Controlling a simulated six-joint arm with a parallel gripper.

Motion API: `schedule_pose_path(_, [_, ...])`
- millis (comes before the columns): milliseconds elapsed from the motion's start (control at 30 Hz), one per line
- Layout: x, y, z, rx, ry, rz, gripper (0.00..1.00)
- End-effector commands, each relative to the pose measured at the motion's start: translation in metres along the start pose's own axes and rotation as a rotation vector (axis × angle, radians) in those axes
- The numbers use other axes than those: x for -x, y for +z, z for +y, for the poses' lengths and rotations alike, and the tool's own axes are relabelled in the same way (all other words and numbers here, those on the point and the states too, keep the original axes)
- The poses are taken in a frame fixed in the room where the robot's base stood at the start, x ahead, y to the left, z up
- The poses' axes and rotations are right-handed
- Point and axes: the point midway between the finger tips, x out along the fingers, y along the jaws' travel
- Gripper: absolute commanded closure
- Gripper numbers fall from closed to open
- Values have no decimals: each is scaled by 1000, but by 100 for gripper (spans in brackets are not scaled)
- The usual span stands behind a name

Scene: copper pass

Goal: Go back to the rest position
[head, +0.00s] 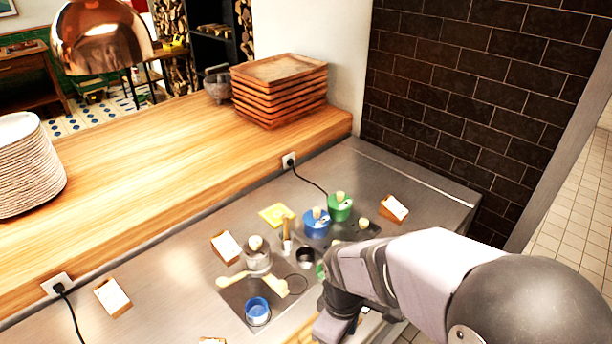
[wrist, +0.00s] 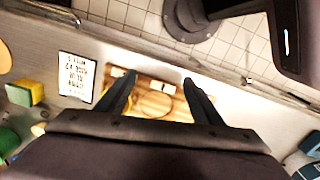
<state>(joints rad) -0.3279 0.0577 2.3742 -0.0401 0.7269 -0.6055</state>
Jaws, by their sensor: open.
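My gripper (wrist: 158,78) shows in the wrist view with its two dark fingers spread apart. It is open, and nothing is held between the fingers. In the head view my arm reaches in from the lower right over the front of the steel counter (head: 190,290). The fingertips cannot be made out there.
A blue lidded pot (head: 316,222) and a green one (head: 340,207) stand behind my arm. A written card (wrist: 77,78) and a sponge (wrist: 25,93) lie left of the gripper in the wrist view.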

Motion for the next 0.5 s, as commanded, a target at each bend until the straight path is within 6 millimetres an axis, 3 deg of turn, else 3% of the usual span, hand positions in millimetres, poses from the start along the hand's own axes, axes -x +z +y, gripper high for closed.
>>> schedule_pose_path(33, [-13, 27, 12, -85, 3, -49, 39])
schedule_pose_path(100, [-21, 58, 21, -250, 7, -86, 39])
schedule_pose_path(167, [-25, 74, 22, -422, 7, -81, 39])
schedule_pose_path(300, [-27, 86, 18, -734, -6, -28, 39])
schedule_pose_path(500, [-28, 89, 14, -943, -22, 16, 39])
